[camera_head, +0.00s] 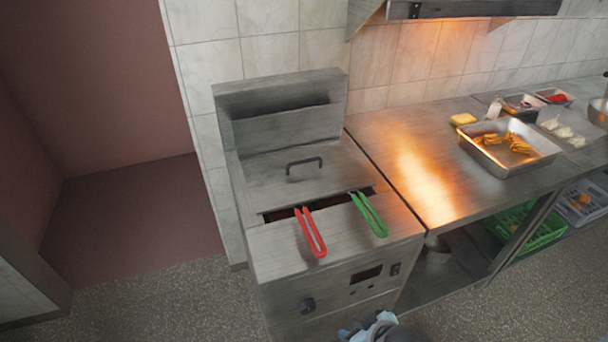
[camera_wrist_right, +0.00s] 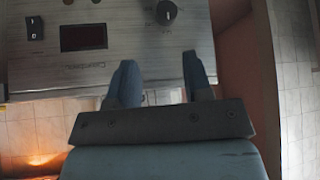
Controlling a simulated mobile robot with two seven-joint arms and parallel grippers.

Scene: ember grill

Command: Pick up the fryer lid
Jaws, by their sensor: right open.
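The fryer lid (camera_head: 268,176) is a flat grey metal plate with a dark bar handle (camera_head: 304,163). It lies over the back part of the fryer's well, and a dark gap shows along its front edge. My right gripper (camera_head: 366,329) is at the bottom of the head view, low in front of the fryer and well apart from the lid. In the right wrist view its two fingers (camera_wrist_right: 160,78) are spread with nothing between them, and they face the fryer's control panel (camera_wrist_right: 85,45). My left gripper is not in view.
A red basket handle (camera_head: 311,233) and a green one (camera_head: 369,215) stick out over the fryer's front ledge. A steel counter (camera_head: 400,150) adjoins on the right, with a food tray (camera_head: 490,160). Open floor (camera_head: 190,300) lies left of the fryer.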

